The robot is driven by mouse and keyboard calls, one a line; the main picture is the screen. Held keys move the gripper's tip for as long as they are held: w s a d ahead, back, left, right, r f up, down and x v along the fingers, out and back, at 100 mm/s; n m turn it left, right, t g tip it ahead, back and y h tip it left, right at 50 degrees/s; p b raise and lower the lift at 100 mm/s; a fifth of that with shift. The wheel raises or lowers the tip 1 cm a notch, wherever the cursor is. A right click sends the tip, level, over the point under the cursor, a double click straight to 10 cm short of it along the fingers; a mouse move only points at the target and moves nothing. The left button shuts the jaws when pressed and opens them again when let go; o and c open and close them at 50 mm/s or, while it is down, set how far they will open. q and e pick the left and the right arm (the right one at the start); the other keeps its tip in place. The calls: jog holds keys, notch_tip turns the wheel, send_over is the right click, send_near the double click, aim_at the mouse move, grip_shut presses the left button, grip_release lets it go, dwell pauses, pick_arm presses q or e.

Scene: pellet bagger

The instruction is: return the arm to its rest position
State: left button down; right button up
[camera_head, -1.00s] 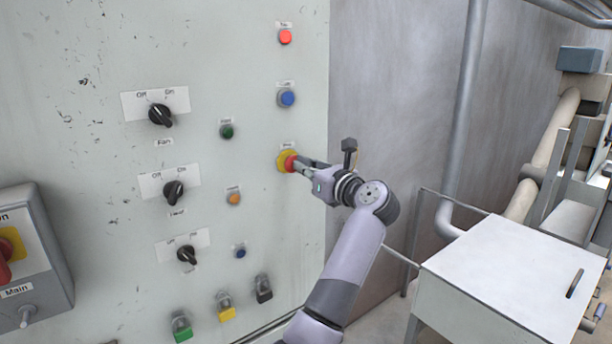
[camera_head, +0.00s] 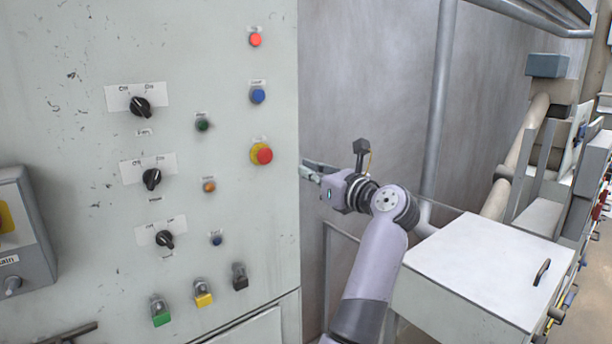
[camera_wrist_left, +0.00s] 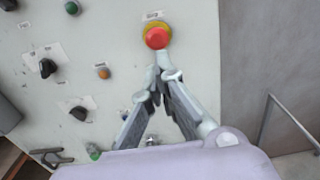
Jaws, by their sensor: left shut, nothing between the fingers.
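My left gripper (camera_head: 306,170) is at the right edge of the control panel (camera_head: 70,250) in the head view, apart from the red and yellow stop button (camera_head: 262,154). Its fingers are shut with nothing between them. In the left wrist view the fingertips (camera_wrist_left: 160,68) point toward the panel, just below the same red button (camera_wrist_left: 157,38) in the picture. My left forearm comes up from the bottom of the head view. My right gripper is not in view.
The panel carries black rotary switches (camera_head: 141,107), a blue button (camera_head: 257,96) and a red lamp (camera_head: 255,40). A grey vertical pipe (camera_head: 440,90) stands behind my arm. A white box with a handle (camera_head: 485,255) is close on the arm's right.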

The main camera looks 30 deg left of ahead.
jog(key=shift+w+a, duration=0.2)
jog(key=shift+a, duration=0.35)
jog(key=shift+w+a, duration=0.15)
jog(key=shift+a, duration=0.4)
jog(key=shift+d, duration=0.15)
